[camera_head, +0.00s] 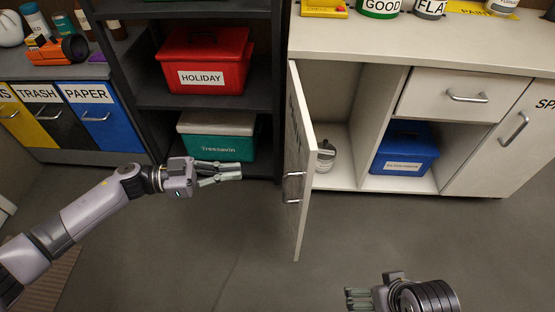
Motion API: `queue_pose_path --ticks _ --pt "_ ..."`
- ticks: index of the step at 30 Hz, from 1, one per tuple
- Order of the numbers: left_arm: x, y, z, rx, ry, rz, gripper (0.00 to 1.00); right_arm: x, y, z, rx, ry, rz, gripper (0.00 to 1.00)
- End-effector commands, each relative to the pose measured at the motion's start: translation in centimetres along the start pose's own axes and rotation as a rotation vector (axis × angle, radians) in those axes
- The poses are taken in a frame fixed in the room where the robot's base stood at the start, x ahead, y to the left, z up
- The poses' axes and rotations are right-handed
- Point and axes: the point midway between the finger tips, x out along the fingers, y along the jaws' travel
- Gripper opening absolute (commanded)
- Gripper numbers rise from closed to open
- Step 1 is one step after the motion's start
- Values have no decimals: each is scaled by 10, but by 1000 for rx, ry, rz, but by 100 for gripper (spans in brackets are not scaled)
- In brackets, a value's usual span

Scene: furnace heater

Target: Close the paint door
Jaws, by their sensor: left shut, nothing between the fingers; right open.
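The paint door (302,165) is a pale cabinet door that stands wide open, swung out toward me from the left side of the white cabinet. Its metal handle (293,187) is on the face turned to the left. My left gripper (240,172) is shut and empty, left of the door and apart from it, at about the height of the handle. My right gripper (348,299) is at the bottom edge, right of the door and below the cabinet opening, touching nothing visible. Part of it is cut off by the frame.
The open cabinet holds a small jar (325,156) and a blue box (403,150). A drawer (462,97) and a closed door (513,140) are to the right. A dark shelf with a red box (205,58) and a green box (217,143) stands behind my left gripper. The floor in front is clear.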

Motion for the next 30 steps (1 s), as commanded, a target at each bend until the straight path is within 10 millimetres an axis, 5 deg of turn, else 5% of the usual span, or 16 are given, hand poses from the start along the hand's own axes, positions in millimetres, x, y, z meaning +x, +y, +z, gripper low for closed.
queue_pose_path --ticks 18,30 --pt "113 0 0 5 6 2 0 4 0 3 0 5 1 100" --pt "139 0 -1 3 3 0 0 8 0 4 0 4 1 100"
